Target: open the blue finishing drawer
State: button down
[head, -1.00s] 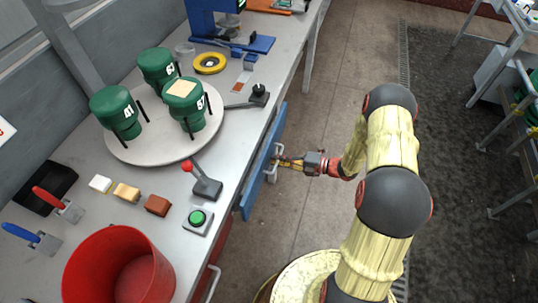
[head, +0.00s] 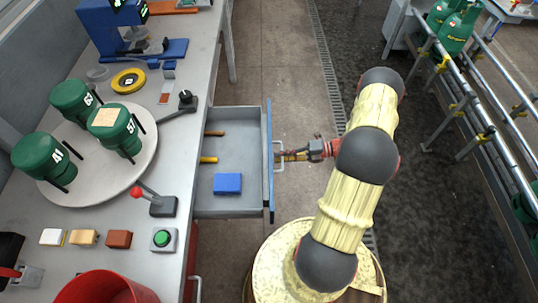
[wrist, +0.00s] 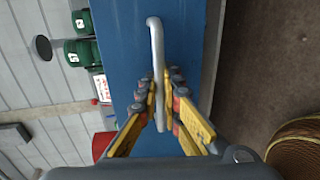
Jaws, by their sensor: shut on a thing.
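The blue finishing drawer (head: 269,160) is pulled well out from under the bench in the head view. Its grey tray (head: 235,150) shows, with a blue block (head: 228,184) and two thin handled items, one orange-brown (head: 214,133) and one yellow (head: 208,160), inside. My gripper (head: 281,156) is at the outer face of the drawer front. In the wrist view its yellow fingers (wrist: 160,105) are closed on the pale bar handle (wrist: 156,50) against the blue front panel (wrist: 125,60). The far end of the handle sticks out beyond the fingertips.
The bench (head: 195,80) carries a turntable (head: 140,170) with green cylinders, a red-knobbed lever (head: 160,205), a green button (head: 161,238) and a red bucket (head: 105,290). A railed conveyor (head: 480,120) with green cylinders stands at the right.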

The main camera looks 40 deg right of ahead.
jog(key=shift+s+d+f, duration=0.1)
jog(key=shift+s+d, duration=0.35)
jog(key=shift+d, duration=0.15)
jog(key=c, duration=2)
grip_release()
jog(key=shift+o, duration=0.2)
jog(key=v, duration=1.2)
